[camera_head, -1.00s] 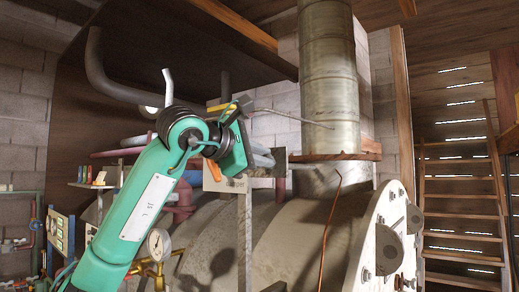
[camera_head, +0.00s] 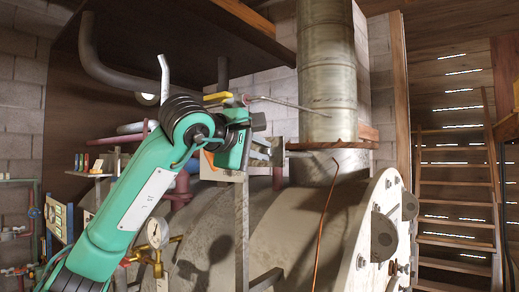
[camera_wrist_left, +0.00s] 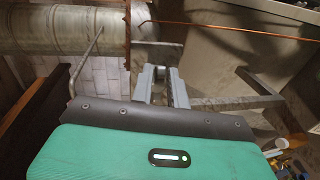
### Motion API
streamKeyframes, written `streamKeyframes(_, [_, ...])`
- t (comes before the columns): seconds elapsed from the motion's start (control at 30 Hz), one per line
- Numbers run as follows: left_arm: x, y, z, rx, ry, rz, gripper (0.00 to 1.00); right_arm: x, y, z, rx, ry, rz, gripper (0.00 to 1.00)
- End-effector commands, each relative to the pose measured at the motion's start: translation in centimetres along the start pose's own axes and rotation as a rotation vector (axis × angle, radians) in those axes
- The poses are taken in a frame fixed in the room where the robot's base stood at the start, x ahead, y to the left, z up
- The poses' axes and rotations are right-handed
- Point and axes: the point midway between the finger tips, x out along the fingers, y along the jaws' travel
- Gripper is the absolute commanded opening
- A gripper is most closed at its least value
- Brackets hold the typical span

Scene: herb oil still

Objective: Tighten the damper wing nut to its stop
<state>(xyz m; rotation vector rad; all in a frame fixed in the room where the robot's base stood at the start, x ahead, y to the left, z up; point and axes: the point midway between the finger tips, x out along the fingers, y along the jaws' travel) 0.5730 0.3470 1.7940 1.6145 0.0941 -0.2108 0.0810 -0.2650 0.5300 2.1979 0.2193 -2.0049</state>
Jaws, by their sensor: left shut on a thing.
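My right gripper is not in view.
The large rounded still body (camera_head: 275,235) lies under the pipe. A thin copper-coloured rod (camera_head: 323,225) stands before it. A pressure gauge (camera_head: 157,233) on brass fittings is below my left arm. A wooden ladder (camera_head: 457,190) stands at the right.

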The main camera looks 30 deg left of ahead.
Motion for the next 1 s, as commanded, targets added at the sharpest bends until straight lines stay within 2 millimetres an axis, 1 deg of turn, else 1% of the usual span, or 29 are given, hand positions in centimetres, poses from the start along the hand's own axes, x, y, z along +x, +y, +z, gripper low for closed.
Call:
streamKeyframes(0.33, [0.1, -0.2, 0.1, 0.004, 0.0, -0.005, 0.0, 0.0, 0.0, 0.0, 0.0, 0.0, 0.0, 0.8])
streamKeyframes(0.37, [0.1, -0.2, 0.1, 0.004, 0.0, -0.005, 0.22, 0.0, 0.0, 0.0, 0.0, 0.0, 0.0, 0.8])
streamKeyframes(0.4, [0.1, -0.2, 0.1, 0.003, 0.0, -0.005, 0.3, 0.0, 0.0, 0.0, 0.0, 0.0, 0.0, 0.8])
streamKeyframes(0.43, [0.1, -0.2, 0.1, 0.003, 0.0, -0.005, 0.36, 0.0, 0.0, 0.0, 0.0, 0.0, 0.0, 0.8])
streamKeyframes(0.47, [0.1, -0.2, 0.0, 0.003, 0.0, -0.005, 0.38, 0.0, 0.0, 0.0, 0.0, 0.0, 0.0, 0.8])
streamKeyframes(0.77, [-0.1, -0.1, 0.0, 0.002, 0.0, -0.002, 0.38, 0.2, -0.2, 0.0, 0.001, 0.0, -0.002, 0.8])
streamKeyframes(0.87, [-0.9, -0.2, 0.1, 0.001, 0.0, 0.001, 0.38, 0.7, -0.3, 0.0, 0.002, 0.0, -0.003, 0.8])
streamKeyframes(0.97, [-2.5, -0.4, 0.1, 0.002, 0.0, 0.002, 0.38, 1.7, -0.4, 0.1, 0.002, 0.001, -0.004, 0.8])
streamKeyframes(1.0, [-3.4, -0.5, 0.1, 0.001, 0.0, 0.003, 0.38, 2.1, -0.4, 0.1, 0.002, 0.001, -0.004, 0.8])
